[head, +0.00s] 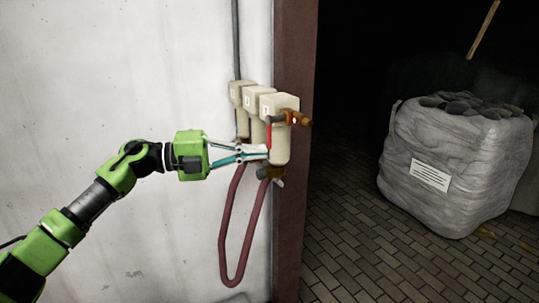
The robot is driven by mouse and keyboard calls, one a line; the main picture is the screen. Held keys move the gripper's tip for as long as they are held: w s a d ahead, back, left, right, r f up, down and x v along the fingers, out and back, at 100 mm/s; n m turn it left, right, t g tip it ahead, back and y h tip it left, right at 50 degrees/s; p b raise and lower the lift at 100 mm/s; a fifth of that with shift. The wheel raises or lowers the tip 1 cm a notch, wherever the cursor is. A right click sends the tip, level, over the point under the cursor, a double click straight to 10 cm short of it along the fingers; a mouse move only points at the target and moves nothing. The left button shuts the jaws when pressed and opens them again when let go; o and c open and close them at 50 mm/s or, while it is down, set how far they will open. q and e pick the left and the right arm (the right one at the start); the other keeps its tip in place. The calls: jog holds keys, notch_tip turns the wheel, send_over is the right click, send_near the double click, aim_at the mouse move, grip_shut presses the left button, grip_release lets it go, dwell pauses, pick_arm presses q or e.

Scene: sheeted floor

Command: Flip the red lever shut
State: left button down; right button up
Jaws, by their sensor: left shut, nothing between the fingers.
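The red lever (268,134) is a short red bar hanging down at the front of a row of cream valve housings (280,103) on the white wall. It sits below the brass fitting (288,117). My left gripper (266,152) reaches in from the left with its fingers shut and empty. Its fingertips are at the lower end of the lever, in front of the housings; I cannot tell whether they touch it. The fingers hide part of the housings. My right gripper is not in view.
A dark red hose (224,250) loops below the housings, and a grey pipe (236,40) runs up the wall. A brown post (292,210) stands just right of them. A large grey sack (450,150) stands on the paved floor (370,265) at right.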

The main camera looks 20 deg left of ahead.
pick_arm(q)
jog(key=b+v, duration=0.2)
jog(key=v, duration=0.4)
jog(key=shift+a+f, duration=0.15)
jog(key=shift+a, duration=0.15)
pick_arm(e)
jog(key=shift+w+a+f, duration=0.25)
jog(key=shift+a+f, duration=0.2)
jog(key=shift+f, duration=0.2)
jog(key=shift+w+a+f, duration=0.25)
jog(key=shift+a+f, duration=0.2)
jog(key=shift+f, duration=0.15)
pick_arm(q)
jog(key=shift+d, duration=0.1)
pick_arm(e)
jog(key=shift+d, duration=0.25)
